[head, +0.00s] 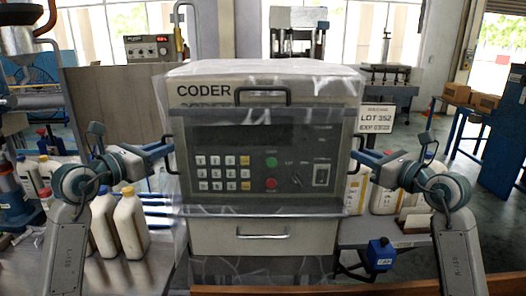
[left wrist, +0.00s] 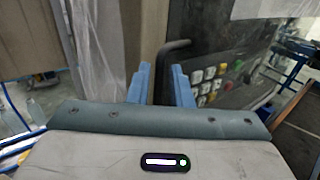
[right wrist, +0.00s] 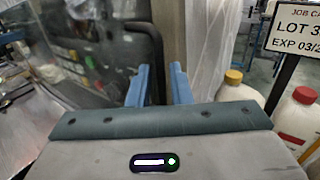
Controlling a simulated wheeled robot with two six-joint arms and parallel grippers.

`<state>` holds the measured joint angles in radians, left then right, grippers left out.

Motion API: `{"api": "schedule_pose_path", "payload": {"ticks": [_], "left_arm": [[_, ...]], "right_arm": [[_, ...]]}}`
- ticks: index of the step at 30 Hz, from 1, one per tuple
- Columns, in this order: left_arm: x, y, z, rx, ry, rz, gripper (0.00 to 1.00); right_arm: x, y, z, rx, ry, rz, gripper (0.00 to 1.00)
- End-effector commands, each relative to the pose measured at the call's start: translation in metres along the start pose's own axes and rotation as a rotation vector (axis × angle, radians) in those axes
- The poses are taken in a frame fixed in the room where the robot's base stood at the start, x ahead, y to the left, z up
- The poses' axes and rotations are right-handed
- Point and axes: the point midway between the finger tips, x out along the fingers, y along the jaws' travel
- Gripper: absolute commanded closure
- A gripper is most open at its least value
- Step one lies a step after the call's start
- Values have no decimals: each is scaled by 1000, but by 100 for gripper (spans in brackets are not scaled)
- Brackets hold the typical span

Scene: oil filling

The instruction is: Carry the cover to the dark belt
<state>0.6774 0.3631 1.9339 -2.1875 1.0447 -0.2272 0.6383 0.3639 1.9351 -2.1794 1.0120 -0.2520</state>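The cover appears to be the grey CODER housing (head: 262,92), with a keypad front, a top handle and dark side handles; clear plastic film drapes over it. It stands upright on a drawer unit. My left gripper (head: 168,150) is at its left side handle, which also shows in the left wrist view (left wrist: 174,46). My right gripper (head: 358,153) is at its right side handle, also in the right wrist view (right wrist: 152,38). In both wrist views the fingers are apart, with the handle at or between their tips. I cannot make out the dark belt.
White bottles (head: 130,222) stand on the left bench, and more white bottles (right wrist: 296,118) stand at the right. A LOT 352 sign (head: 376,118) is just right of the housing. A blue CAP box (head: 381,254) sits low at the right. A blue frame (head: 500,135) stands far right.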

Motion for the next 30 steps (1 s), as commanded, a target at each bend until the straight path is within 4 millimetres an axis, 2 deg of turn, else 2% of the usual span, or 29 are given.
{"api": "schedule_pose_path", "payload": {"ticks": [6,9,10,23,30], "left_arm": [[0,0,0,0,0,0,81],[0,0,0,0,0,0,99],[0,0,0,0,0,0,100],[0,0,2,0,-2,0,100],[0,0,17,0,-2,0,100]], "right_arm": [[0,0,0,0,0,0,82],[0,0,0,0,0,-1,99],[0,0,0,0,0,-1,100],[0,0,2,0,-1,-1,100],[0,0,17,-1,-1,-1,100]]}}
